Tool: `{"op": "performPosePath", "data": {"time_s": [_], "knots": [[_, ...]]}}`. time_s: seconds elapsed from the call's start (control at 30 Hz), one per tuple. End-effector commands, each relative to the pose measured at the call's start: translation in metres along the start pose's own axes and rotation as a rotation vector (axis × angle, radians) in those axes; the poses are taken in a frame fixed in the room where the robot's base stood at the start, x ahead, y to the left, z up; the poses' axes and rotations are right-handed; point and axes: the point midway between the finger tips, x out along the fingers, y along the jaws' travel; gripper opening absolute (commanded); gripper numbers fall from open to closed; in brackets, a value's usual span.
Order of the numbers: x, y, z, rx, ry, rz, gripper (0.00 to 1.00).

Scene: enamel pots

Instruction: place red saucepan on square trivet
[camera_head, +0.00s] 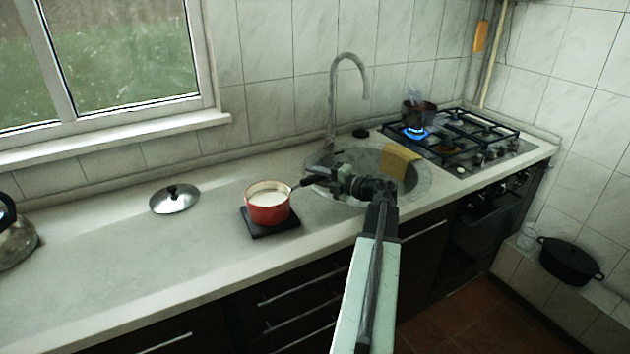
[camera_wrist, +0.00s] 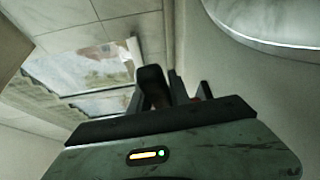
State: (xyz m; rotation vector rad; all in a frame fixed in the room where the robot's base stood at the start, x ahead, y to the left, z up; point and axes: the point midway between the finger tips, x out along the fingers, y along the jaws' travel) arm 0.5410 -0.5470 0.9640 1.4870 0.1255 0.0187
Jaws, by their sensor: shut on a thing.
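The red saucepan (camera_head: 268,207) with a white inside stands upright over the dark square trivet (camera_head: 270,230) on the counter, left of the sink. It looks level, and the trivet's front edge and corners show around its base. I cannot tell whether its base touches the trivet. My gripper (camera_head: 312,182) is shut on the saucepan's dark handle, which points right. In the wrist view my jaws (camera_wrist: 180,92) show with a dark handle between them; the pan's body is mostly hidden there.
A glass lid (camera_head: 174,199) lies on the counter to the left, and a kettle (camera_head: 14,238) stands at the far left. The sink (camera_head: 408,178) with its tall tap (camera_head: 333,100) is under my arm. The gas hob (camera_head: 458,138) at right has a lit burner beneath a small pot (camera_head: 419,113).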

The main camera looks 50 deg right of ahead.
Motion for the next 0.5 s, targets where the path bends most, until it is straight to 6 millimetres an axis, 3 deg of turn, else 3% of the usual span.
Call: {"op": "performPosePath", "data": {"time_s": [0.17,0.2,0.27,0.5], "knots": [[-0.0002,0.001,-0.0002,0.002,0.0,0.002,0.0],[-0.0006,-0.0008,0.0,-0.001,-0.001,-0.001,0.26],[-0.0013,0.0001,0.0005,-0.001,-0.002,-0.001,0.43],[-0.0028,-0.0001,0.0017,-0.001,-0.004,-0.001,0.45]]}}
